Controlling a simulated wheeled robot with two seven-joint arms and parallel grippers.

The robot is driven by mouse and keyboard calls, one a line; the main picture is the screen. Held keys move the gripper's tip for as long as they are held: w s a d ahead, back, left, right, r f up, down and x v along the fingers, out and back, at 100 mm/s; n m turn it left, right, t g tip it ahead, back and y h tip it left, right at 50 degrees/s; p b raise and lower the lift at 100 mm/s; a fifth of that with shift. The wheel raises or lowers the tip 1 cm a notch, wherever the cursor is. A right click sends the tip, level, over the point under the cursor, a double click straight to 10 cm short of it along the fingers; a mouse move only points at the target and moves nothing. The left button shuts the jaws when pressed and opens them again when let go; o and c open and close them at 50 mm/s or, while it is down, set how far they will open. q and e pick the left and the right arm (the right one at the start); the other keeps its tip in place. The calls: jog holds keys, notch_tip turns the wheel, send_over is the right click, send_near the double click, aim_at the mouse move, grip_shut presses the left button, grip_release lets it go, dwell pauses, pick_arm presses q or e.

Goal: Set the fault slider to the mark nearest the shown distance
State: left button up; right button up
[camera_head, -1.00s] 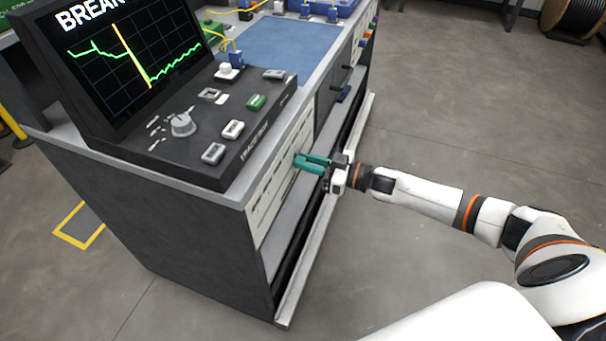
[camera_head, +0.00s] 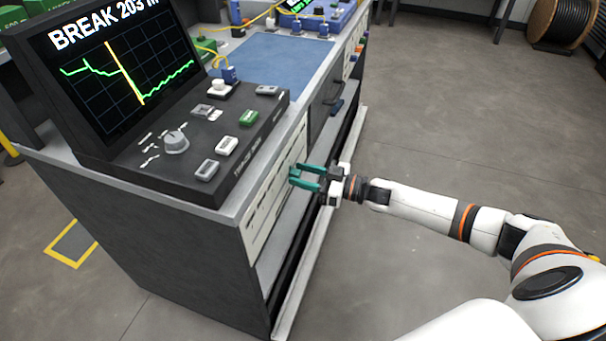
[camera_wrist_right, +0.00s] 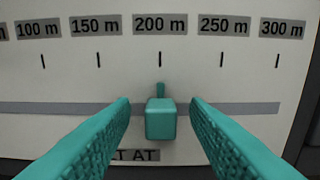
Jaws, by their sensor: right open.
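The monitor (camera_head: 120,70) reads "BREAK 203 m" above a green trace with a yellow vertical line. The teal fault slider (camera_wrist_right: 160,122) sits on a grey track (camera_wrist_right: 50,108) on the cabinet's front panel (camera_head: 262,205). Its pointer lines up with the tick under the 200 m label (camera_wrist_right: 159,24). My right gripper (camera_head: 294,176) is at this panel. In the right wrist view its open teal fingers (camera_wrist_right: 160,104) stand on either side of the slider, with a gap on each side. In the head view the slider cannot be made out. My left gripper is not in view.
The scale also has a 150 m label (camera_wrist_right: 96,26) and a 250 m label (camera_wrist_right: 224,26). A console with a knob (camera_head: 176,142) and several switches is above the panel. A blue mat (camera_head: 272,58) lies behind it.

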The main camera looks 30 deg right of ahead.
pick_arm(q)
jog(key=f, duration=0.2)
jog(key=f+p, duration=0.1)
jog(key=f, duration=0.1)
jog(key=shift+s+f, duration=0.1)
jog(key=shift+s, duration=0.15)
pick_arm(e)
jog(key=v, duration=1.1)
jog(key=shift+s+d, duration=0.25)
